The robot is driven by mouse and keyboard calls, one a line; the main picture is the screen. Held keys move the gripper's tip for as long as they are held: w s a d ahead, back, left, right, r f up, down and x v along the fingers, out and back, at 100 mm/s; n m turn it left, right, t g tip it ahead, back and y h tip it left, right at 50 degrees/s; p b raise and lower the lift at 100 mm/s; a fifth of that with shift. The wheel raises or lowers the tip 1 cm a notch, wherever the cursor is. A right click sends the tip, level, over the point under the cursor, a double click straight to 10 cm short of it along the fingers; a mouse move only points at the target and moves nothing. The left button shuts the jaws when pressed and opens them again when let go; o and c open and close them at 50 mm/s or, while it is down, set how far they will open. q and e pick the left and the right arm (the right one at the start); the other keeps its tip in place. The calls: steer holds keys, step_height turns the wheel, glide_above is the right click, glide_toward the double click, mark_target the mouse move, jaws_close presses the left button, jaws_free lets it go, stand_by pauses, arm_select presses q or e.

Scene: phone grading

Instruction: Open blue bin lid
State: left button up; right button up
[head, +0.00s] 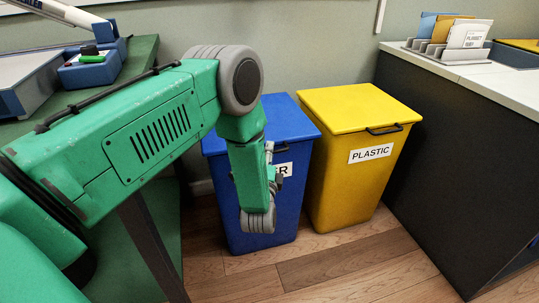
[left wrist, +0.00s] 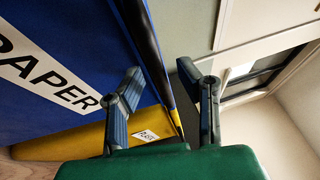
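The blue bin (head: 288,205) stands on the floor in the head view, partly hidden behind my green left arm. Its blue lid (head: 284,118) lies flat and shut on top. The label is mostly covered in the head view; the left wrist view shows PAPER (left wrist: 45,75) on the blue front. My left gripper (head: 273,170) is in front of the bin's upper front, near the lid's front edge. In the left wrist view its two fingers (left wrist: 160,68) are apart, with a dark edge or handle (left wrist: 143,40) of the bin beyond the gap. Contact cannot be told. My right gripper is out of view.
A yellow PLASTIC bin (head: 350,170), lid shut, stands close on the right. A dark counter (head: 440,150) with a white top is further right. A green table (head: 140,50) with devices is at the left. Wooden floor (head: 340,270) is clear in front.

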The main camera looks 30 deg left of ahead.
arm_select(q)
steer(key=shift+a, duration=0.1)
steer(key=c, duration=0.4)
jaws_close()
